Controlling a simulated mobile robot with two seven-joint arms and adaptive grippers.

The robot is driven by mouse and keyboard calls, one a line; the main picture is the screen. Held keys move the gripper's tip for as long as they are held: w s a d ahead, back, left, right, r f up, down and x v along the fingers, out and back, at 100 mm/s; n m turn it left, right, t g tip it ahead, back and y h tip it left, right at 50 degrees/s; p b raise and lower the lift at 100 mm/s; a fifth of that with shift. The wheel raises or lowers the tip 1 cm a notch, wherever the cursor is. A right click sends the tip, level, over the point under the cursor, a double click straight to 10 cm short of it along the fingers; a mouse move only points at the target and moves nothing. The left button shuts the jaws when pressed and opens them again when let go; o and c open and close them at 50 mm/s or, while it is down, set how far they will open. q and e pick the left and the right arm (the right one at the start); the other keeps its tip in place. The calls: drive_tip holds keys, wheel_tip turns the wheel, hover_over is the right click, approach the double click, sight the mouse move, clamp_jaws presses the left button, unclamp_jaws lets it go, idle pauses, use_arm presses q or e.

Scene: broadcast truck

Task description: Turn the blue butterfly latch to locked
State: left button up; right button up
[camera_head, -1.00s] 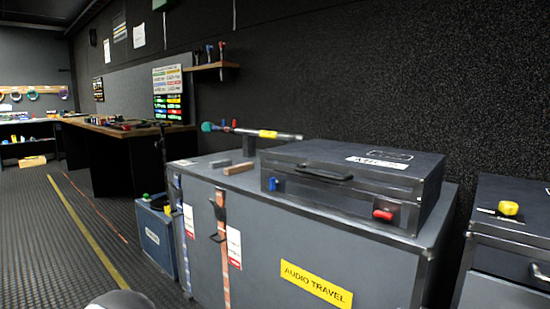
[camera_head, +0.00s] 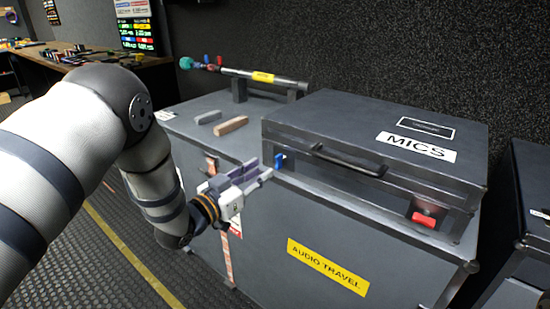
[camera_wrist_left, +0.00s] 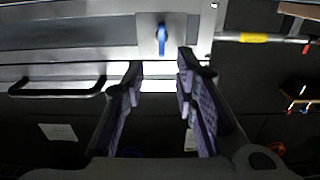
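The blue butterfly latch (camera_head: 280,162) is on the front left of the dark MICS case (camera_head: 375,128). In the left wrist view the latch (camera_wrist_left: 161,39) stands lengthwise up and down in the picture on a light metal plate, just beyond the fingertips. My left gripper (camera_head: 260,172) is close in front of the latch, its fingers pointing at it. In the left wrist view the two fingers (camera_wrist_left: 160,68) are apart with nothing between them. The latch looks untouched. My right gripper is not in view.
The case lies on a large grey trunk (camera_head: 260,235) labelled AUDIO TRAVEL. It has a black handle (camera_head: 350,160) and a red latch (camera_head: 424,219) to the right. Two small blocks (camera_head: 230,125) and a microphone pole (camera_head: 262,77) lie left and behind. Another case stands at right.

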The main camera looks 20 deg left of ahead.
sight(276, 160)
use_arm(q)
drive_tip(key=b+x, duration=0.1)
drive_tip(key=x, duration=0.6)
drive_tip(key=shift+w+f, duration=0.1)
drive_tip(key=shift+f, duration=0.1)
drive_tip(key=shift+a, duration=0.1)
drive_tip(key=shift+c, duration=0.6)
drive_tip(key=shift+r, duration=0.1)
clamp_jaws()
